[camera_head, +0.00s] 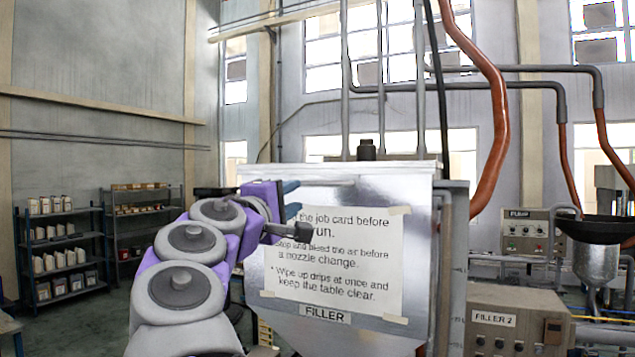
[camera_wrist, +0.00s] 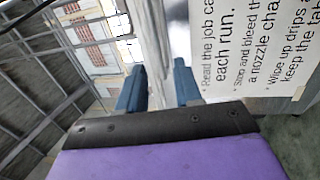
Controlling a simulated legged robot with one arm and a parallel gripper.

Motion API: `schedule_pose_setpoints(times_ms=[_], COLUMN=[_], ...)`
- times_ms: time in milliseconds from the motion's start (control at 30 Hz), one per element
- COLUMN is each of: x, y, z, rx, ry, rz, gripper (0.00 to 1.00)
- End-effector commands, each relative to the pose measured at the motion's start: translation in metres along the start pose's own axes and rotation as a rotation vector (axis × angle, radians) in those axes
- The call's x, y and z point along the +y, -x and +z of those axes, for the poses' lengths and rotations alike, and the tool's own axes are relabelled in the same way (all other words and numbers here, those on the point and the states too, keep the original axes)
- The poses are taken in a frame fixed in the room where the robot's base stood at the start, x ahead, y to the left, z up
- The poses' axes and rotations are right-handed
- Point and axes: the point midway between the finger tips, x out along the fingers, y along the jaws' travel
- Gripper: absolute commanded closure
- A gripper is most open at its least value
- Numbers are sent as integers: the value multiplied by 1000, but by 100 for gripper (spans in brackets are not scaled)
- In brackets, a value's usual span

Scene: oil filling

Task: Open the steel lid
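The steel lid (camera_head: 420,168) is a thin, flat plate lying level on top of the steel filler hopper (camera_head: 420,250). A pale bar (camera_head: 328,183) shows on the hopper's front just below the lid's edge. My gripper (camera_head: 297,200) is at the upper left of the hopper's front, beside the bar's left end. In the wrist view my gripper (camera_wrist: 160,88) has its two blue fingers apart. A pale steel strip (camera_wrist: 155,45) runs through the gap between them. I cannot tell whether the fingers touch it.
A taped instruction sheet (camera_head: 340,255) covers the hopper's front. A dark cap (camera_head: 367,149) and vertical pipes stand at the top, with an orange hose (camera_head: 492,120) to the right. A FILLER 2 control box (camera_head: 515,325) stands at lower right. Shelves (camera_head: 62,255) stand far left.

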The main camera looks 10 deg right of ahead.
Motion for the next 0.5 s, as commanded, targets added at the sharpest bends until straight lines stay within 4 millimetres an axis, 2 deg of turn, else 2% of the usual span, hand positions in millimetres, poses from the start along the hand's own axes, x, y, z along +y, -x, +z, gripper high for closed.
schedule_pose_setpoints(times_ms=[67, 400, 500], x=[1, -1, 0], y=[-12, -78, -92], z=[-3, 17, 20], rx=[4, 1, -1], ry=[-1, -11, -14], rz=[0, -9, -7], gripper=[66, 66, 66])
